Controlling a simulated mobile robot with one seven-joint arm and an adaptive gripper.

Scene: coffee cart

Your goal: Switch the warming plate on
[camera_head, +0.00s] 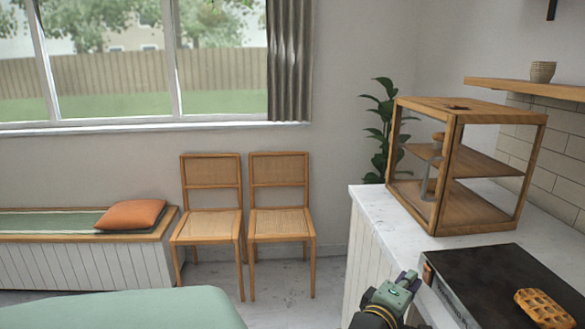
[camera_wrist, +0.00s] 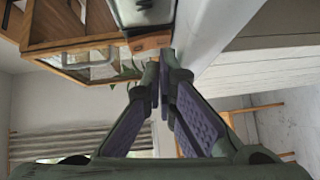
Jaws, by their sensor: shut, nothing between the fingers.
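The warming plate (camera_head: 490,275) is a dark flat box on the white counter at the lower right of the head view, with a waffle (camera_head: 542,308) on its top. A small orange-brown part (camera_head: 428,272) shows at its near left corner; I cannot tell whether it is the switch. My gripper (camera_head: 408,280) is shut and empty, just left of that corner. In the wrist view my gripper (camera_wrist: 166,72) has its fingertips close below an orange-brown part (camera_wrist: 150,42). I cannot tell whether they touch. No lit indicator can be made out.
A wood-framed glass display case (camera_head: 465,165) stands on the counter (camera_head: 370,200) behind the plate. A plant is behind it. Two chairs (camera_head: 245,210) and a bench with a cushion (camera_head: 130,215) stand by the window wall. Floor left of the counter is free.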

